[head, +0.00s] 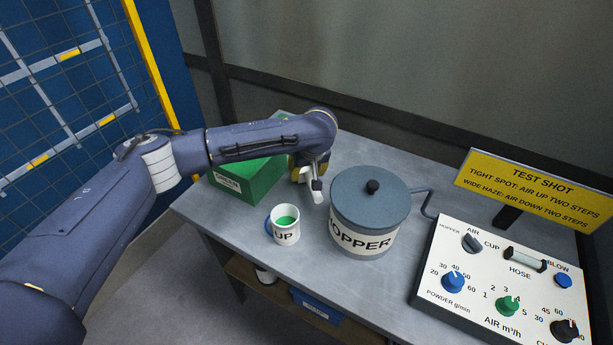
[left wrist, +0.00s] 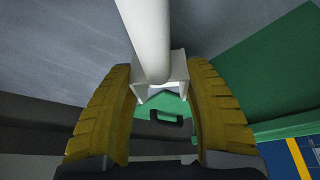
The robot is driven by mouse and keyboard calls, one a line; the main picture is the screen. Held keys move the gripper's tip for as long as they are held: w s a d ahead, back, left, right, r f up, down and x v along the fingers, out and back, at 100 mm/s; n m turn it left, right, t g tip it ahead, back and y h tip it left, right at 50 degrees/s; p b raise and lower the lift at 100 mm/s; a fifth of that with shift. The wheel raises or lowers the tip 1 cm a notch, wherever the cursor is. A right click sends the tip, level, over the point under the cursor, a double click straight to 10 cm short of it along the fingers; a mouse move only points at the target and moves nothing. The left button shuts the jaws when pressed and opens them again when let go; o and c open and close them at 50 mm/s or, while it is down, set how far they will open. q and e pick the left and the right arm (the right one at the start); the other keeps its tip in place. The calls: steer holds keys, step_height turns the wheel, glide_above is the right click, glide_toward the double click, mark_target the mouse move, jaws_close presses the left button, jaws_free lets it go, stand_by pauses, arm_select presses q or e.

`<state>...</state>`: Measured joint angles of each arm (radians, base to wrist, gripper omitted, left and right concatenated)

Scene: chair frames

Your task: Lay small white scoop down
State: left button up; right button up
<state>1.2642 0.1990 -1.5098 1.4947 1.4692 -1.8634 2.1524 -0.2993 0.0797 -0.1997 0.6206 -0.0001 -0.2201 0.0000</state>
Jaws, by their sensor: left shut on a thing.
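My left gripper (head: 306,172) reaches in over the table between the green box and the hopper. Its yellow fingers, clear in the left wrist view (left wrist: 162,85), are shut on the small white scoop (left wrist: 152,40). In the head view the scoop (head: 317,190) shows as a small white piece below the fingers, partly hidden by the gripper. It looks close to the table top, but I cannot tell if it touches. My right gripper is not in view.
A white cup (head: 287,232) with green contents stands left of the lidded grey hopper (head: 371,200). A green box (head: 262,180) is at the back left. The control panel (head: 500,285) and yellow sign (head: 540,188) are at the right. Bare grey table (head: 215,216) lies left of the cup.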

mark_target(311, 177)
arm_select(q)
steer(key=shift+f, duration=1.3)
steer(key=shift+f, duration=0.1)
steer(key=o, duration=1.2)
steer(key=shift+o, duration=0.2)
steer(key=v, duration=1.1)
steer(key=shift+s+r, duration=0.2)
steer(key=shift+r, duration=0.4)
steer(key=shift+d, duration=0.1)
